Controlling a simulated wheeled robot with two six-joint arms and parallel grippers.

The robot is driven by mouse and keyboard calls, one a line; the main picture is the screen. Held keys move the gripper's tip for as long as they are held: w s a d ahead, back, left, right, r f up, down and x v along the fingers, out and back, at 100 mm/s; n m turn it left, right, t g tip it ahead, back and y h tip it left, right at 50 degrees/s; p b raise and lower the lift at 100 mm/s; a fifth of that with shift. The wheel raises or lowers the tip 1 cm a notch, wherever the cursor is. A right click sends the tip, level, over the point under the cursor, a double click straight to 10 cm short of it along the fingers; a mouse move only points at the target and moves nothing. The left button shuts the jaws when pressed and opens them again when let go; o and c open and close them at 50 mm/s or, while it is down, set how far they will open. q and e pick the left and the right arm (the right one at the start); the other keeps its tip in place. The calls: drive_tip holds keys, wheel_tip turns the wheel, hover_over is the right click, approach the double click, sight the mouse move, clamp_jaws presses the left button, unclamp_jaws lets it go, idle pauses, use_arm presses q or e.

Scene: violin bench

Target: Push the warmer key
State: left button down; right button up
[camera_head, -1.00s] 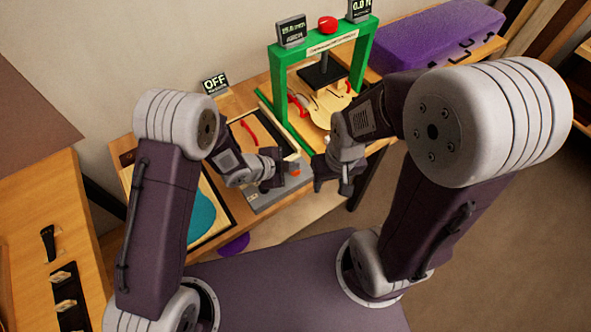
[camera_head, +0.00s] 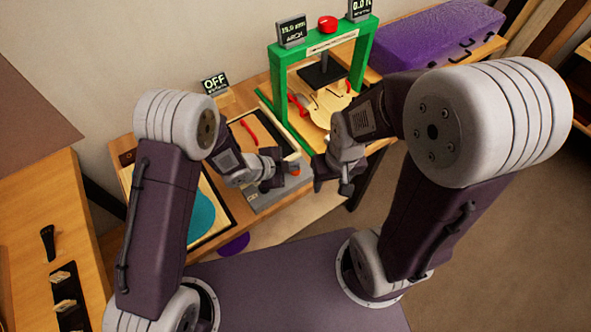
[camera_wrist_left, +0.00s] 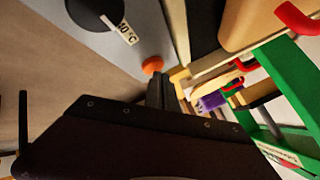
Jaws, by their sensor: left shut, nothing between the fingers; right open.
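The orange warmer key (camera_head: 295,170) sits on a grey panel (camera_head: 278,194) at the front of the warmer. It also shows in the left wrist view (camera_wrist_left: 152,65), just past the fingertips. My left gripper (camera_head: 281,174) is shut and empty, close beside the key on its left in the head view. I cannot tell whether it touches the key. The fingertips also show in the left wrist view (camera_wrist_left: 156,92). A sign (camera_head: 215,84) behind the warmer reads OFF. My right gripper (camera_head: 331,182) is open and empty, right of the key.
A green press frame (camera_head: 281,97) holding a violin body (camera_head: 323,105) stands behind, right of the warmer. In the left wrist view a dark round knob (camera_wrist_left: 94,12) with a temperature label is on the panel. A purple case (camera_head: 440,38) lies at the back right.

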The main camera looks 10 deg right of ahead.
use_arm(q)
drive_tip(key=shift+f, duration=0.4)
drive_tip(key=shift+r, duration=0.5)
wheel_tip(320, 180, up, 6)
drive_tip(key=p, duration=0.5)
drive_tip(key=shift+r+p, duration=0.15)
drive_tip(key=shift+p, duration=0.15)
